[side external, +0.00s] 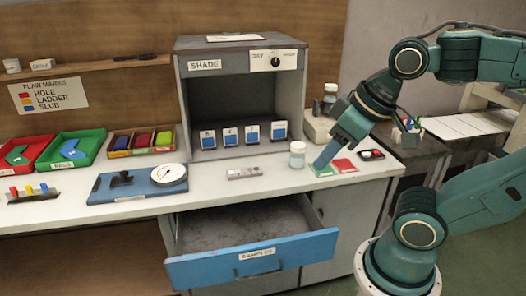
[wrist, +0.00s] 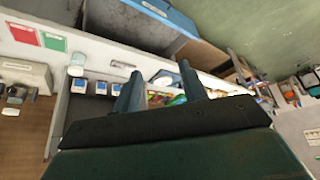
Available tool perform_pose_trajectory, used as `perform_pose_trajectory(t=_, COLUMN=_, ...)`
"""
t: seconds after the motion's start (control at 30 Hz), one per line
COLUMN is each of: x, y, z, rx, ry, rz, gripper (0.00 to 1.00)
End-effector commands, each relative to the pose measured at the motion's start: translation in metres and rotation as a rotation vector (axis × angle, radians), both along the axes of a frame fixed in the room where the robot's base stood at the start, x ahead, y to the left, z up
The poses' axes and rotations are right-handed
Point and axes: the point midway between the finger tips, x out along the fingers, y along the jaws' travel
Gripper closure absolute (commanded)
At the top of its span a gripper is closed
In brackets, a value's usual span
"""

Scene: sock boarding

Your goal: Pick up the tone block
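No block is plainly labelled as the tone block. Several small blue-and-white blocks with letters (side external: 230,137) stand in a row inside the grey shade cabinet (side external: 243,42); they also show in the wrist view (wrist: 100,88). A small grey metal bar (side external: 245,173) lies on the bench in front of the cabinet, and it also shows in the wrist view (wrist: 122,65). My gripper (side external: 323,163) is over the bench right of the cabinet, near a green and a red card. In the wrist view my gripper (wrist: 158,86) has its two fingers apart with nothing held between them.
A lidded jar (side external: 297,154) stands left of my gripper. The blue-fronted drawer (side external: 252,260) is pulled out below the bench. A blue board with a dial gauge (side external: 168,175) and red and green trays (side external: 78,147) are at left. The bench around the metal bar is clear.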

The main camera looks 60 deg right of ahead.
Motion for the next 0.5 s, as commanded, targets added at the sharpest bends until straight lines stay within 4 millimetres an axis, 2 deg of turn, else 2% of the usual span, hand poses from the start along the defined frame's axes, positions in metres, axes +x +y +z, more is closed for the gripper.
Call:
perform_pose_trajectory(t=0.03, x=0.0000, y=0.0000, z=0.0000, rx=0.000, ry=0.000, rz=0.000, gripper=0.47)
perform_pose_trajectory(t=0.1, x=0.0000, y=0.0000, z=0.0000, rx=0.000, ry=0.000, rz=0.000, gripper=0.34)
perform_pose_trajectory(t=0.5, x=0.0030, y=-0.0002, z=0.0017, rx=0.008, ry=0.002, rz=-0.014, gripper=0.34)
